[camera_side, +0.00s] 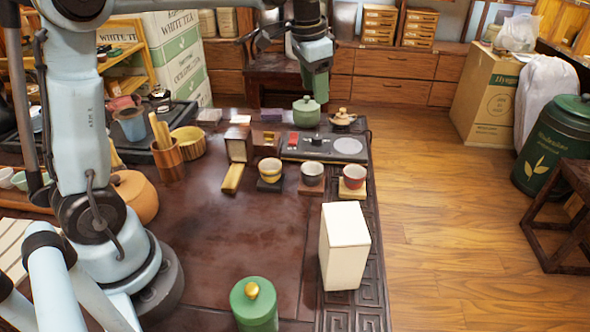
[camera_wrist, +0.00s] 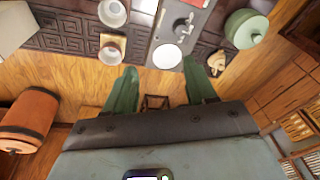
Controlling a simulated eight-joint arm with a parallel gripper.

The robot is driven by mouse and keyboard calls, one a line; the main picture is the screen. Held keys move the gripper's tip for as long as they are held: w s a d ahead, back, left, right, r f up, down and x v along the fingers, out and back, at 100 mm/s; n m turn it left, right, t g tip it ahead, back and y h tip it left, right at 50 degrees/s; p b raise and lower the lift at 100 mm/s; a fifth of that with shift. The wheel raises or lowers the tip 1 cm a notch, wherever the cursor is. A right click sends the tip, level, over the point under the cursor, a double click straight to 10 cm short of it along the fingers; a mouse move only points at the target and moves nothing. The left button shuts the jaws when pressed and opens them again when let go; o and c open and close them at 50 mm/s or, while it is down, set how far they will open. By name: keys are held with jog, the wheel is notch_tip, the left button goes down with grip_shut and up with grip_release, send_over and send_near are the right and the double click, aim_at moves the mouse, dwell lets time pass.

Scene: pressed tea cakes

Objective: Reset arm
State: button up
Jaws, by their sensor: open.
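My gripper (camera_side: 317,88) hangs fingers down at the back of the dark tea table (camera_side: 215,235), above and beside a green lidded pot (camera_side: 306,112). In the wrist view its two green fingers (camera_wrist: 160,72) are spread apart with nothing between them. Floor and a tray edge show beyond them. The pot also shows in the wrist view (camera_wrist: 246,28), to the right of the fingers. No pressed tea cake can be made out for certain.
Small cups stand on coasters, one a red cup (camera_side: 354,177). A white box (camera_side: 344,246) and green canister (camera_side: 254,304) stand at the front. The table's middle is clear.

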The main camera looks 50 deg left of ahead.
jog(key=s+d+f+n+t, duration=0.1)
jog(key=s+d+f+t, duration=0.1)
jog(key=s, duration=0.6)
jog(key=s+d+f+n+t, duration=0.2)
jog(key=s+d+f+t, duration=0.1)
jog(key=s, duration=0.5)
jog(key=shift+s+d+f+n, duration=0.3)
jog(key=shift+d+f, duration=0.2)
jog(key=shift+d, duration=0.65)
